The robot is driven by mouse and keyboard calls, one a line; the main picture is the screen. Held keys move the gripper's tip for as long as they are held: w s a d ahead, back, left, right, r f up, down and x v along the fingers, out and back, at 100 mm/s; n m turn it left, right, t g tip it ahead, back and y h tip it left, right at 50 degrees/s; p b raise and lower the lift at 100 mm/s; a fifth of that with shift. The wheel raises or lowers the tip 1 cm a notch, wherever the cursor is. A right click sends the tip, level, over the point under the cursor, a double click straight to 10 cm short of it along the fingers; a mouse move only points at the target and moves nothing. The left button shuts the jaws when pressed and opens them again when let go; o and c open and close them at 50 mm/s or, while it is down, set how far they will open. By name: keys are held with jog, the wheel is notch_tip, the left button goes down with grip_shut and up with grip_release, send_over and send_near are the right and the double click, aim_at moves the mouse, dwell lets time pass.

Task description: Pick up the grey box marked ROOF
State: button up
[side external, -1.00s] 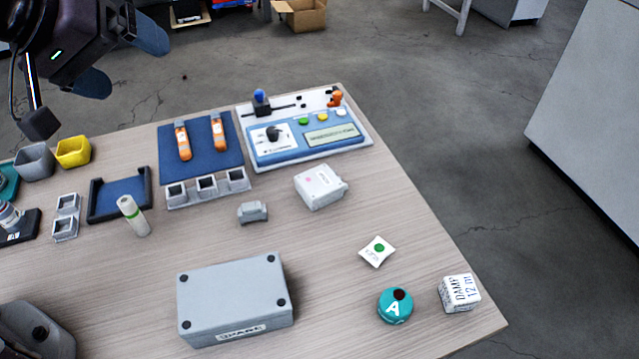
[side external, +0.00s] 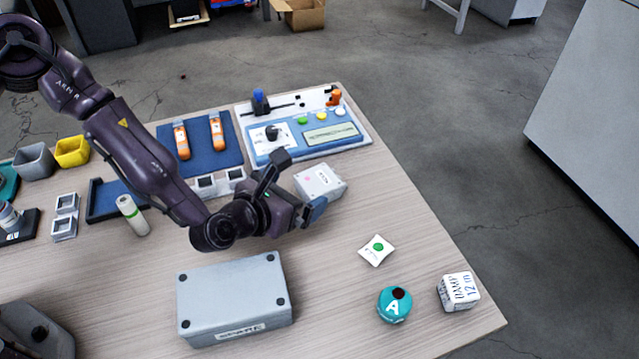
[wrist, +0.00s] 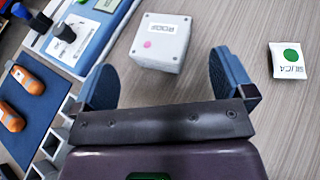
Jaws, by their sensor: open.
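The grey box marked ROOF (side external: 322,180) is a small pale box standing on the table beyond my gripper. In the wrist view the grey box (wrist: 150,55) shows its label and a pink dot on top, just ahead of the gap between my fingers. My gripper (side external: 315,208) is low over the table at the box's near side. In the wrist view my gripper (wrist: 163,65) is open, its blue fingers spread wider than the box, with nothing held. Whether a finger touches the box is unclear.
A large lidded grey box (side external: 235,295) stands in front of my arm. A silica packet (side external: 376,250), teal round item (side external: 395,306) and white cube (side external: 459,291) lie to the right. A control panel (side external: 300,130) stands behind. Table between box and packet is clear.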

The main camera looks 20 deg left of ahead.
aim_at(317, 180)
jog(key=shift+f+n, duration=0.3)
jog(key=shift+w+f, duration=0.1)
jog(key=shift+w, duration=0.05)
jog(key=shift+x, duration=3.5)
jog(key=c, duration=0.6)
